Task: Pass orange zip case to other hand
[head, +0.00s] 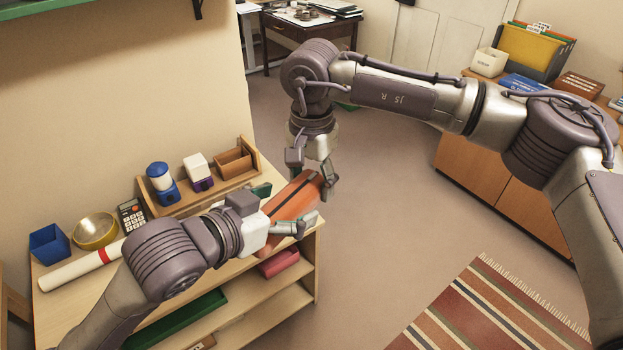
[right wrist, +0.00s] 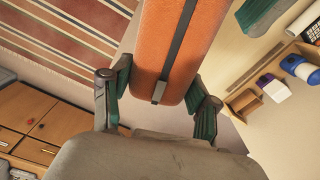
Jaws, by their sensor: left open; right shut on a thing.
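The orange zip case (head: 292,203) has a dark strip along its length and is held in the air above the shelf unit's right end. My right gripper (head: 311,174) is shut on its upper end. In the right wrist view the case (right wrist: 169,50) sits between the two fingers of the right gripper (right wrist: 158,100), its dark strip and zip pull facing the camera. My left gripper (head: 284,212) is open at the lower end of the case, with a finger on either side. Whether the left fingers touch it cannot be told.
The wooden shelf unit (head: 60,320) carries a rolled paper (head: 82,268), a yellow bowl (head: 95,231), a blue box (head: 49,243), a calculator (head: 131,213) and a small organiser (head: 190,195). A sideboard (head: 480,185) stands at right. The floor between is clear, with a striped rug (head: 480,310) in front.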

